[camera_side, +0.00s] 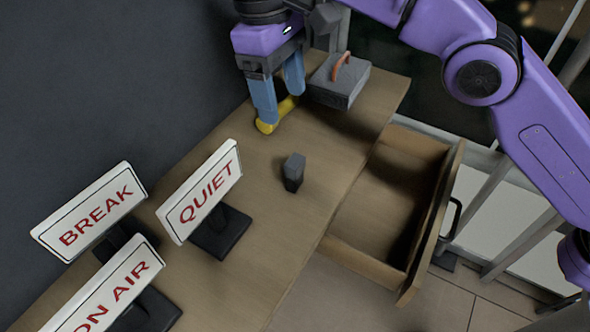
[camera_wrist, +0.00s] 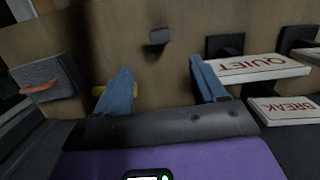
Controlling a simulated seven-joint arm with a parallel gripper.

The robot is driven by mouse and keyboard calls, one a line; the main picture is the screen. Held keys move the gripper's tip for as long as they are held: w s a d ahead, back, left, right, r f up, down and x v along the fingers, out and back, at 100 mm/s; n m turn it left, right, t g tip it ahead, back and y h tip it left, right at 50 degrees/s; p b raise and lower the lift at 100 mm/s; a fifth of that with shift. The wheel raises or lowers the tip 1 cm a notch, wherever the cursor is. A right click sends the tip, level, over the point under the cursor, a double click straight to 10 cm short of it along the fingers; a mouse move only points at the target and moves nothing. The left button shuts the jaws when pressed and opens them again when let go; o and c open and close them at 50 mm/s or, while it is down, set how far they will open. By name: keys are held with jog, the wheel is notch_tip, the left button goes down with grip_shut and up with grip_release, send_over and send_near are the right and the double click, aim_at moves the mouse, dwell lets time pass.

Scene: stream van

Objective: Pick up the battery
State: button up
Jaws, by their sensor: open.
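The battery appears to be the small dark grey block (camera_side: 293,172) standing on the wooden table in the side view. It also shows ahead of the fingers, between their lines, in the wrist view (camera_wrist: 158,37). My gripper (camera_side: 281,107) has blue fingers spread apart with nothing between them. It is near the wall, up and left of the block in the side view, and apart from it. The fingers also show in the wrist view (camera_wrist: 160,66). A yellow object (camera_side: 266,127) is partly hidden by the fingers.
A grey box with an orange handle (camera_side: 335,88) stands beside my gripper. Signs reading QUIET (camera_side: 208,190), BREAK (camera_side: 90,212) and ON AIR (camera_side: 110,290) stand on the left. An open, empty drawer (camera_side: 375,262) juts out at the right. The table around the block is clear.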

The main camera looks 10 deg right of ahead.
aim_at(294, 160)
jog(key=shift+s+d+f, duration=0.3)
jog(key=shift+f, duration=2.45)
jog(key=shift+s+d+f, duration=0.3)
jog(key=shift+f, duration=2.4)
jog(key=shift+s+d+f, duration=0.3)
jog(key=shift+f, duration=2.45)
jog(key=c, duration=1.1)
